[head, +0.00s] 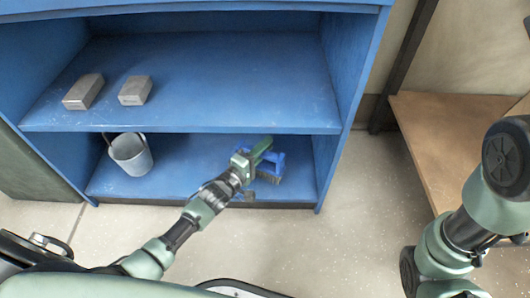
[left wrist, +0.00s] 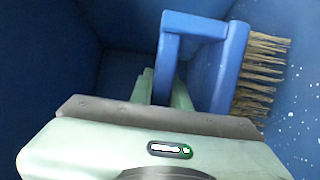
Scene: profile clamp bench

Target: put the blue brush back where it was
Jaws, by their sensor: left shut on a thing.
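The blue brush (head: 272,167) is at the right end of the lower shelf of the blue cabinet. It also shows in the left wrist view (left wrist: 221,65), with a blue handle loop and tan bristles facing right. My left gripper (head: 262,150) reaches into the lower compartment and is shut on the brush's handle. In the left wrist view its green fingers (left wrist: 160,88) are at the handle loop; their tips are partly hidden. I cannot tell if the brush touches the shelf. My right arm shows at the right edge, but its gripper is not in view.
A grey bucket (head: 131,156) stands at the left of the lower shelf (head: 185,180). Two grey blocks, one (head: 84,91) left of the other (head: 135,90), lie on the upper shelf (head: 230,85). The cabinet's right side wall is close to the brush. A wooden bench (head: 440,130) stands at right.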

